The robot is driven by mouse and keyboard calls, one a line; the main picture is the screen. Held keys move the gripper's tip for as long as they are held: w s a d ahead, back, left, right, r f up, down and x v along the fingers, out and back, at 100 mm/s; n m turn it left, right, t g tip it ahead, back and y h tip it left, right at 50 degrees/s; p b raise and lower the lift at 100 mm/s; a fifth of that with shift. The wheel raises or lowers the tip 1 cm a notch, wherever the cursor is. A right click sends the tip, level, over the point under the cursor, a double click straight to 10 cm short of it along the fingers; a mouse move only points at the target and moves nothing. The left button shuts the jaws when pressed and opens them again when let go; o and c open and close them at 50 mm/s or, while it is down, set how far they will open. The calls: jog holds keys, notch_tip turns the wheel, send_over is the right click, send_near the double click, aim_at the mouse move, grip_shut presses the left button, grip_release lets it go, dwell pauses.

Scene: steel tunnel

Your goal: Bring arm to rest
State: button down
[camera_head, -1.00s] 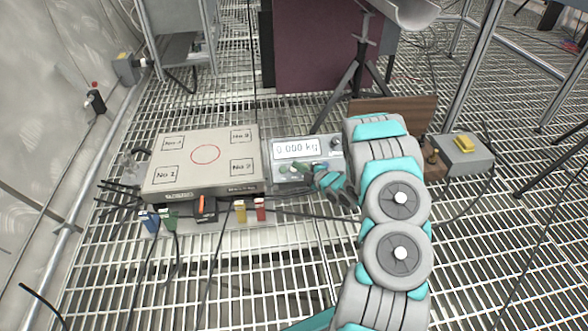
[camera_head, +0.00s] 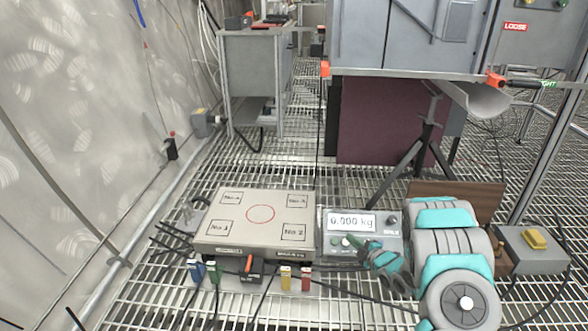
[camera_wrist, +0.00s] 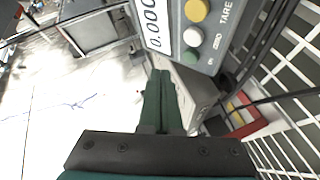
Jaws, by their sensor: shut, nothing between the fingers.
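My arm is folded at the lower right of the head view, with grey and teal links. My gripper (camera_head: 352,241) points left, low in front of the scale display (camera_head: 351,221), which reads 0.000 kg. In the wrist view my gripper's green fingers (camera_wrist: 160,98) are together with nothing between them. The display unit (camera_wrist: 188,30) with its TARE button is just beyond the fingertips in that view. I cannot tell whether the fingers touch it.
A flat weighing plate (camera_head: 260,213) with numbered squares and a red circle lies left of the display. Coloured plugs (camera_head: 286,278) and cables sit in front. A tripod (camera_head: 425,140) stands behind. A grey box with a yellow button (camera_head: 535,240) is at right.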

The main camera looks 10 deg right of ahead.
jog(key=s+d+r+m+g+h, duration=0.2)
jog(key=s+r+m+g+h, duration=0.1)
jog(key=r, duration=0.3)
jog(key=s+d+r+m+g+h, duration=0.3)
jog(key=r+m+h, duration=0.1)
jog(key=r, duration=0.2)
jog(key=s+a+r+m+g, duration=0.2)
jog(key=s+a+r+m, duration=0.1)
jog(key=s+r, duration=0.25)
jog(key=s+a+r+m+g+y, duration=0.1)
jog(key=s+a+r+m+g, duration=0.15)
jog(key=s+a, duration=0.8)
jog(key=s+a+r+m+g+y, duration=0.1)
jog(key=s+a+r+m+g, duration=0.3)
jog(key=s, duration=1.1)
jog(key=s+a+r+g+y, duration=0.2)
jog(key=s+a, duration=0.7)
jog(key=s, duration=0.4)
notch_tip(320, 180, up, 14)
jog(key=p, duration=1.5)
jog(key=shift+w+d+r, duration=0.25)
jog(key=shift+w+d, duration=0.05)
jog(key=shift+w, duration=0.05)
